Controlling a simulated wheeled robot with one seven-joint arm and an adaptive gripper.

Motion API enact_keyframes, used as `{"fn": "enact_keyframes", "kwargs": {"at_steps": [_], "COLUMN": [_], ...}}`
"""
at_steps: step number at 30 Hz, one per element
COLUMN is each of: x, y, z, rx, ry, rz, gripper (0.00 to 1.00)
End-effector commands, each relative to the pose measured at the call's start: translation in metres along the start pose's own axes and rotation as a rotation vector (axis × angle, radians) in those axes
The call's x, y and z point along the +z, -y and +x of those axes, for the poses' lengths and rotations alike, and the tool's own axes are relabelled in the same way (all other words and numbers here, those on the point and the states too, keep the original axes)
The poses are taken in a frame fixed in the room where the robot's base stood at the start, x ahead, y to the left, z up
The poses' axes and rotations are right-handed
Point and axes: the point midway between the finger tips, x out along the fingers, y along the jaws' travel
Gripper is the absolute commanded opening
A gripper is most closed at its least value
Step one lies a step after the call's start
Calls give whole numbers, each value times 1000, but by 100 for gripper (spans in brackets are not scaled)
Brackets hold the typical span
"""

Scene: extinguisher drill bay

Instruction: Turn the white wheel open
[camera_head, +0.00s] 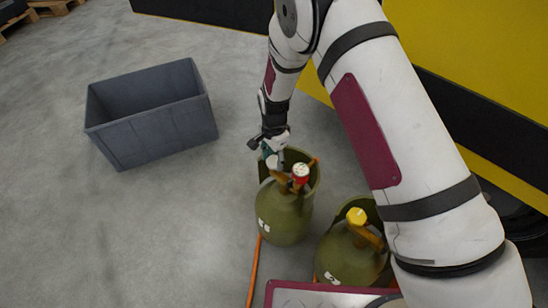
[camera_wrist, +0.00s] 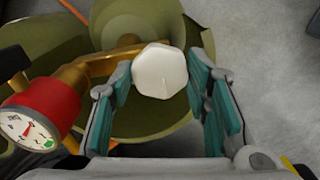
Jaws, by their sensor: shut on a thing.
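The white wheel (camera_wrist: 160,71) is a faceted knob on a brass valve on top of a green cylinder (camera_wrist: 133,136). In the wrist view it sits between the teal pads of my gripper (camera_wrist: 160,80), which is shut on it. In the head view my gripper (camera_head: 270,145) reaches down to the top of the same green cylinder (camera_head: 283,217); the wheel is mostly hidden there by my fingers. A red-bodied gauge (camera_wrist: 38,112) with a white dial is on the left of the valve, and shows as a red-and-white cap in the head view.
A second green cylinder (camera_head: 346,262) with a yellow knob (camera_head: 356,216) stands close on the right. An orange hose (camera_head: 254,270) runs along the floor. An empty grey crate (camera_head: 150,115) stands at left on open floor. A yellow and black structure (camera_head: 470,75) is at right.

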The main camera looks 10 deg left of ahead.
Motion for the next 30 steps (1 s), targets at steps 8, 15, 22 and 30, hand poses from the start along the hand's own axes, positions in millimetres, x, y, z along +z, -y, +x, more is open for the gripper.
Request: {"fn": "enact_keyframes", "kwargs": {"at_steps": [8,15,22,30], "x": [-1,-1,-1,-2], "y": [0,-1,-1,-2], "z": [0,0,0,0], "rx": [-1,-1,-1,-1], "ry": [0,-1,0,0], "rz": [-208,-437,-656,-911], "gripper": [15,15,15,15]}}
